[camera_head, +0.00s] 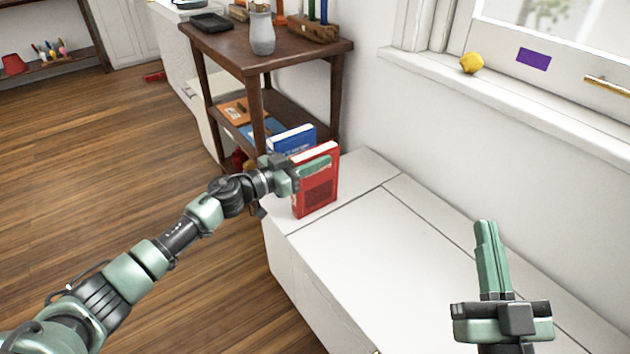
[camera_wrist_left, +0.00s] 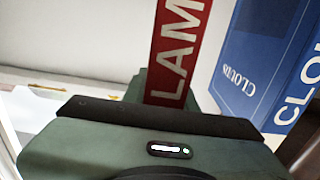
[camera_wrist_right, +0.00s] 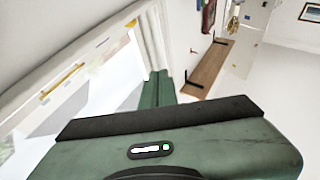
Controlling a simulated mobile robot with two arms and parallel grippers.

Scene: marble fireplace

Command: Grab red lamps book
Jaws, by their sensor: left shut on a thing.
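The red book (camera_head: 318,198) stands upright at the far left end of the white bench. In the left wrist view its red spine (camera_wrist_left: 181,50) shows the white letters "LAM". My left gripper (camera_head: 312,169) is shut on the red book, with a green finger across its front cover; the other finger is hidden. My right gripper (camera_head: 487,255) is empty above the right part of the bench, its fingers side by side and close together. In the right wrist view its green fingers (camera_wrist_right: 157,90) also show nothing between them.
A blue book titled "CLOUDS" (camera_wrist_left: 262,60) stands just behind the red one. A dark wooden shelf table (camera_head: 270,52) with a grey vase (camera_head: 262,32) is behind them. A yellow lemon-like object (camera_head: 471,63) sits on the window sill. The white bench top (camera_head: 390,260) is clear.

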